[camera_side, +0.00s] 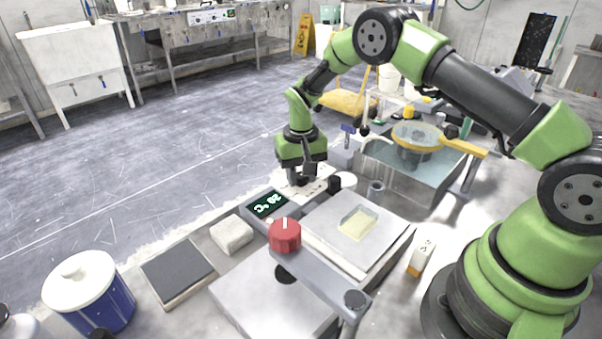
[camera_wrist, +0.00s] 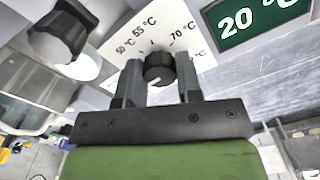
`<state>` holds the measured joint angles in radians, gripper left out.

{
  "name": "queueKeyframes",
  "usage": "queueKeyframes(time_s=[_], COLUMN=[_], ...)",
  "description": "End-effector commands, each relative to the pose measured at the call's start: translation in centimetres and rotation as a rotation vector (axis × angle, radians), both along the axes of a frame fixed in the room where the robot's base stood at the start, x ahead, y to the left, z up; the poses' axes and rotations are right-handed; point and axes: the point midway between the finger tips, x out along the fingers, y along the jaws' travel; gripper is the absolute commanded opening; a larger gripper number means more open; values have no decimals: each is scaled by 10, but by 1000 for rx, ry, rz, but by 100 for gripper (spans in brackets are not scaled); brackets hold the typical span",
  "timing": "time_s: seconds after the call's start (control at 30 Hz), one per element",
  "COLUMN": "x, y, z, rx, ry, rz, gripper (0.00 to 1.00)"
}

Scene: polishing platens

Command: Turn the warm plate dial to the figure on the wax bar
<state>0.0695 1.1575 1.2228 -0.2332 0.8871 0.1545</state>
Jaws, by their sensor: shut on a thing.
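My gripper (camera_side: 303,180) points down at the back of the warm plate's control panel. In the wrist view its two fingers (camera_wrist: 160,85) are shut on the black dial knob (camera_wrist: 158,68), one on each side.
A pale yellow slab (camera_side: 358,223) lies on the metal plate (camera_side: 325,222). A red knob (camera_side: 284,235) stands in front of the panel. A second black knob (camera_wrist: 62,35) is near the dial. A whitish block (camera_side: 232,234), dark pad (camera_side: 178,271) and blue tub (camera_side: 90,295) are left.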

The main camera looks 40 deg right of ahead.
Motion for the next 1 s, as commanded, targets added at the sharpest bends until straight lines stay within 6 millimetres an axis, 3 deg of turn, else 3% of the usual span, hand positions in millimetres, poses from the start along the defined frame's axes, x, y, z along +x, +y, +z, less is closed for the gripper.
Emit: queueKeyframes(time_s=[0.4,1.0], x=[0,0], y=[0,0], z=[0,1], rx=[0,0], ry=[1,0], rz=[-261,-330], gripper=[9,9])
